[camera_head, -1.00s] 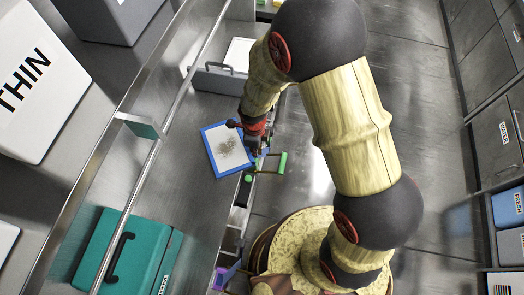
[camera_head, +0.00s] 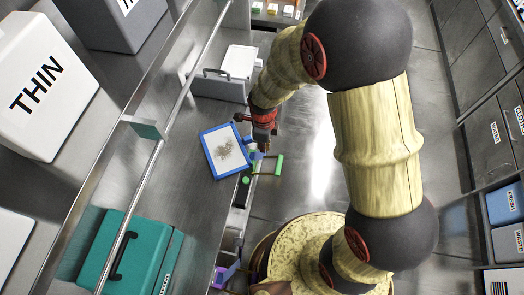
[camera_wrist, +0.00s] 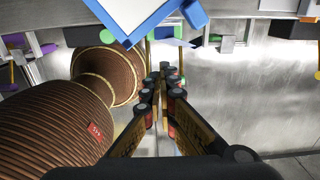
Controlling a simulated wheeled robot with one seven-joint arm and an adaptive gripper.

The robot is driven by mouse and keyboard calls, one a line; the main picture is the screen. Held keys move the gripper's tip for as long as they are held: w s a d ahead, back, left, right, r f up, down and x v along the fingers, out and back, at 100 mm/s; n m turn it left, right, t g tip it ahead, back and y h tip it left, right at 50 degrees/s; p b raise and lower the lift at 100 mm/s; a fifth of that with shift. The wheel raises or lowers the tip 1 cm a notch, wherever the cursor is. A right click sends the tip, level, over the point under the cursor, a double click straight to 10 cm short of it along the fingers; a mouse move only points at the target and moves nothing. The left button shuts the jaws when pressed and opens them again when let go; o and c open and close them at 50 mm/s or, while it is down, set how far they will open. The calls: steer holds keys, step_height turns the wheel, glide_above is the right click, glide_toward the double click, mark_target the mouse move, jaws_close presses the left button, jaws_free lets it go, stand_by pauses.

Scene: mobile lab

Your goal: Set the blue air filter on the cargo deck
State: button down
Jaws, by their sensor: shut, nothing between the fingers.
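The blue air filter (camera_head: 223,151) is a flat square with a blue frame and a pale face with a grey-brown smudge. It lies on the steel counter, near the edge facing the aisle. A corner of its blue frame also shows at the top of the wrist view (camera_wrist: 128,36). My gripper (camera_head: 262,149) is beside the filter's right edge, over the counter edge. In the wrist view my gripper (camera_wrist: 166,76) has its fingers together with nothing between them, apart from the filter. I cannot tell which surface is the cargo deck.
A green handle (camera_head: 279,165) juts from the counter edge close to my gripper. A grey-white case (camera_head: 222,86) stands behind the filter and a teal case (camera_head: 130,252) in front. A metal rail (camera_head: 158,150) runs along the left. The aisle floor (camera_head: 318,140) is clear.

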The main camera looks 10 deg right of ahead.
steer(key=s+d+r+m+y+p, duration=0.1)
steer(key=d+r+m+y+p, duration=0.15)
steer(key=d+r+p, duration=0.2)
steer(key=w+a+f+b, duration=0.1)
steer(key=a+f, duration=0.1)
steer(key=f, duration=0.1)
steer(key=w+a+f+n+b, duration=0.1)
steer(key=a+f+b, duration=0.1)
steer(key=a+f, duration=0.1)
steer(key=w+a+f+n+t+b, duration=0.1)
steer(key=a+f+b, duration=0.1)
steer(key=a+f, duration=0.1)
steer(key=shift+f, duration=0.4)
stand_by(0.5)
